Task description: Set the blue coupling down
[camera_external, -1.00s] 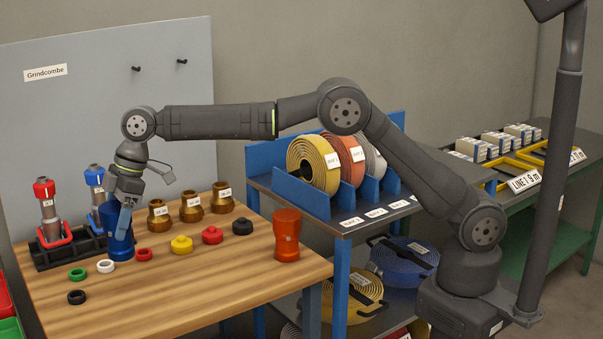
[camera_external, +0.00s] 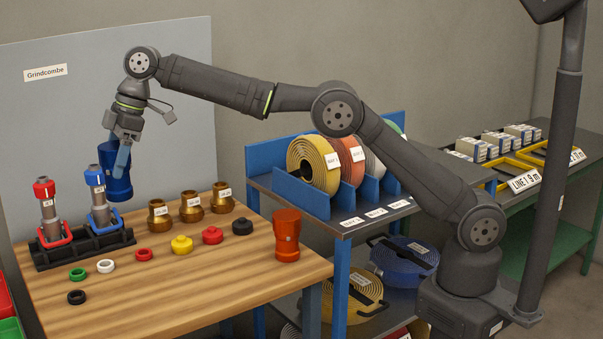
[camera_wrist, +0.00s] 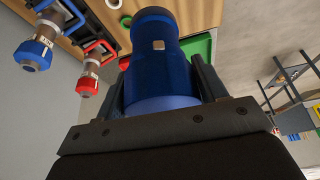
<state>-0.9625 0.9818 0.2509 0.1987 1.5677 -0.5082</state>
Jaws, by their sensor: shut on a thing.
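The blue coupling (camera_external: 118,184) is a dark blue cylinder held in the air above the back of the bench, just behind and right of the blue-topped nozzle (camera_external: 99,200). My gripper (camera_external: 121,160) is shut on it from above. In the wrist view the coupling (camera_wrist: 155,65) sits between my two fingers (camera_wrist: 163,88) and hides much of what lies below it.
A black rack (camera_external: 84,249) holds the red-topped nozzle (camera_external: 48,212) and the blue-topped one. Brass fittings (camera_external: 190,207), caps (camera_external: 181,245), small rings (camera_external: 78,274) and an orange coupling (camera_external: 286,236) stand on the wooden bench (camera_external: 205,290).

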